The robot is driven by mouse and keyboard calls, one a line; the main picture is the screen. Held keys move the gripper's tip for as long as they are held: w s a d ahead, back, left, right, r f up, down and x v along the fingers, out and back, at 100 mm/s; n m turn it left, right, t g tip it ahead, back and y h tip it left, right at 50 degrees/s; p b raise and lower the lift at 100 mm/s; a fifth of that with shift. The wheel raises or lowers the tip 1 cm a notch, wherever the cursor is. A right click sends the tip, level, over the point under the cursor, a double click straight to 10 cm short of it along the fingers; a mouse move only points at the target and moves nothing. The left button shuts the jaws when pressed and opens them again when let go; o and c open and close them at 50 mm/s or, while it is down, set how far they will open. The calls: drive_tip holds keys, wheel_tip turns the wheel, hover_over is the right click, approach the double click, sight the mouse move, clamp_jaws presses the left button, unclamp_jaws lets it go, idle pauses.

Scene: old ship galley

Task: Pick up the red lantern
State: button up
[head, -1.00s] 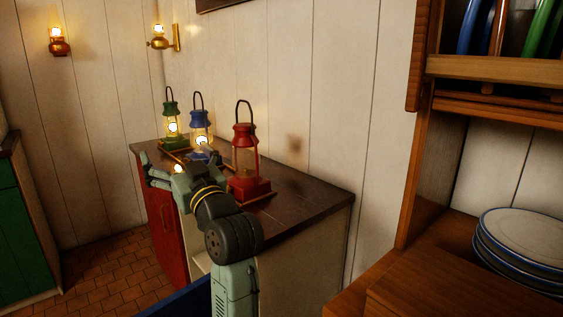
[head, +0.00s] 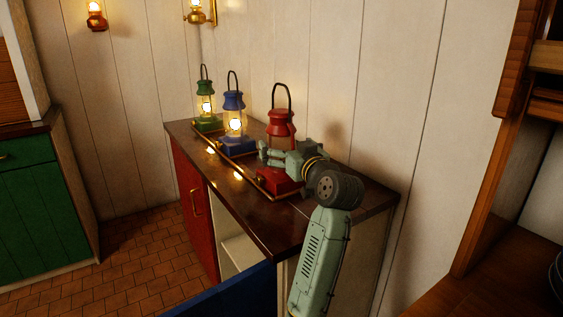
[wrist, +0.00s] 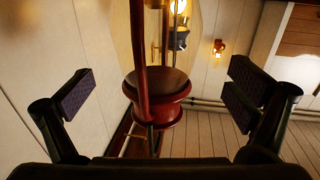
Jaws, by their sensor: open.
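The red lantern (head: 281,124) stands upright on the dark counter, the nearest of three lanterns in a row. Its dark loop handle points up, and it looks unlit. My gripper (head: 270,153) is at the lantern's middle height, in front of it, and hides part of its glass and base. In the wrist view the red lantern (wrist: 158,112) shows between the two spread fingers of my gripper (wrist: 160,95), with clear gaps on both sides. The fingers appear not to touch it.
A lit blue lantern (head: 233,101) and a lit green lantern (head: 205,88) stand to the left on the dark counter (head: 347,190). The white plank wall (head: 370,100) is close behind. A wooden shelf unit (head: 480,210) stands at right.

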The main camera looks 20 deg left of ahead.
drive_tip(key=p+x, duration=0.1)
drive_tip(key=x, duration=0.3)
drive_tip(key=shift+w+f, duration=0.2)
drive_tip(key=shift+w, duration=0.1)
drive_tip(key=shift+c, duration=0.3)
drive_tip(key=c, duration=2)
drive_tip(key=shift+r, duration=0.25)
